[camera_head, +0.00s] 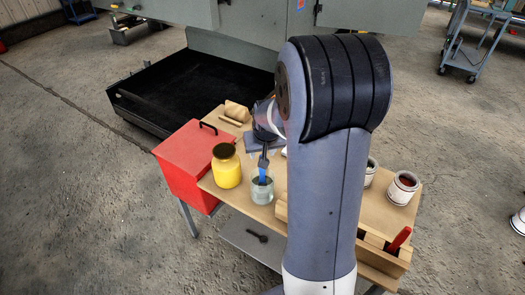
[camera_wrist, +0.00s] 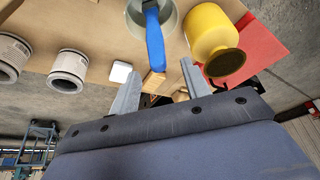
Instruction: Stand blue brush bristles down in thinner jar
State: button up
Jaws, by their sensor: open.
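The thinner jar (camera_head: 261,193) is a clear glass jar on the wooden table, just right of the yellow jar. The blue brush (camera_head: 262,176) stands in it with its blue handle up, leaning on the rim. In the wrist view the handle of the brush (camera_wrist: 154,42) sticks out over the rim of the thinner jar (camera_wrist: 171,18). The bristle end is not clearly visible. My gripper (camera_head: 263,161) is just above the handle. In the wrist view my gripper (camera_wrist: 160,69) has its fingers wide apart, with nothing held between them.
A yellow jar (camera_head: 227,166) and a red box (camera_head: 187,163) stand close on the left. White cans (camera_head: 402,188) and a tray with a red-handled item (camera_head: 399,240) are on the right. Wood blocks (camera_head: 237,112) lie behind. My arm hides the table's middle.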

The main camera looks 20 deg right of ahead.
jog(key=d+v, duration=0.1)
jog(key=v, duration=0.9)
jog(key=shift+a+r+b, duration=0.3)
jog(key=shift+a+r, duration=0.1)
jog(key=shift+a, duration=0.05)
jog(key=shift+s+f, duration=0.1)
jog(key=x, duration=0.5)
jog(key=p+x, duration=0.1)
jog(key=x, duration=0.4)
jog(key=shift+w, duration=0.2)
jog(key=shift+r+p, duration=0.7)
jog(key=shift+r, duration=0.05)
jog(key=shift+s, duration=0.1)
